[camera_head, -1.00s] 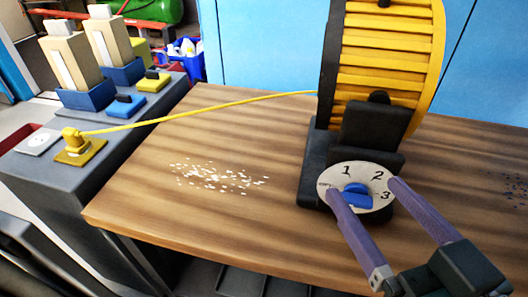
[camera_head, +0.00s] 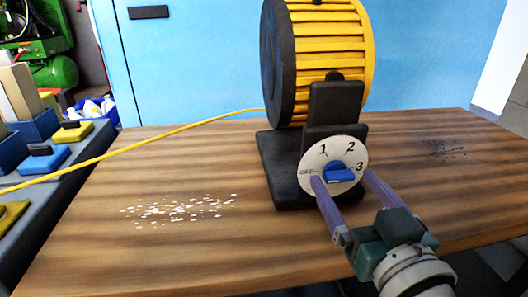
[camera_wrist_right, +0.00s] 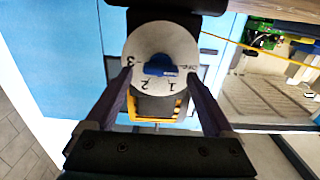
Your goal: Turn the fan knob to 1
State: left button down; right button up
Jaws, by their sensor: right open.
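The yellow fan (camera_head: 325,60) with a black rim and base stands on the wooden table. On its front is a white round dial (camera_head: 318,158) marked OFF, 1, 2 and 3. A blue knob (camera_head: 340,173) sits at the dial's centre; its exact setting is hard to tell. My right gripper (camera_head: 342,178) is open in front of the dial, with its purple fingers on either side of the knob. The right wrist view shows the knob (camera_wrist_right: 160,66) between the two spread fingers, apart from both. My left gripper is not in view.
White scraps (camera_head: 178,209) lie on the table (camera_head: 90,245) left of the fan, and dark bits (camera_head: 440,149) lie to the right. A yellow cord (camera_head: 150,146) runs left from the fan. A grey bench (camera_head: 75,160) with blue and yellow blocks stands at the left.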

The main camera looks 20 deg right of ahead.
jog(key=shift+w+d, duration=0.15)
jog(key=shift+w, duration=0.3)
jog(key=shift+c, duration=0.4)
jog(key=shift+c, duration=0.8)
jog(key=c, duration=1.1)
